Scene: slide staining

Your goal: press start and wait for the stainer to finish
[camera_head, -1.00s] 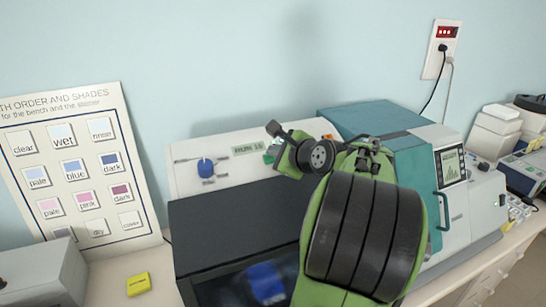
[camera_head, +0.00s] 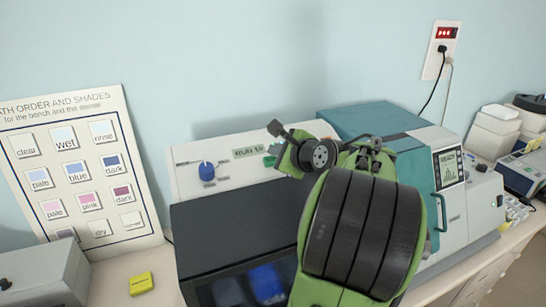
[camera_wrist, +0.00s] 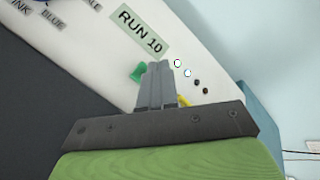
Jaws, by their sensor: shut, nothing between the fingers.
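The stainer has a pale sloped panel (camera_head: 230,182) above a dark hood (camera_head: 235,220). A sign on the panel reads "RUN 10" in the wrist view (camera_wrist: 140,32); it shows blurred in the head view (camera_head: 246,153). A green button (camera_wrist: 138,72) sits below the sign. My gripper (camera_wrist: 158,66) is shut and empty, its fingertips beside and partly over the button; I cannot tell if they touch it. Blue shapes (camera_head: 266,280) show dimly through the hood's window. A blue knob (camera_head: 207,170) is on the panel.
A teal and white machine (camera_head: 370,120) with a screen reading "READY" (camera_head: 449,167) stands right of the stainer. A shade chart (camera_head: 80,165) leans on the wall at left. A yellow block (camera_head: 141,284) and grey box (camera_head: 45,275) are at front left.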

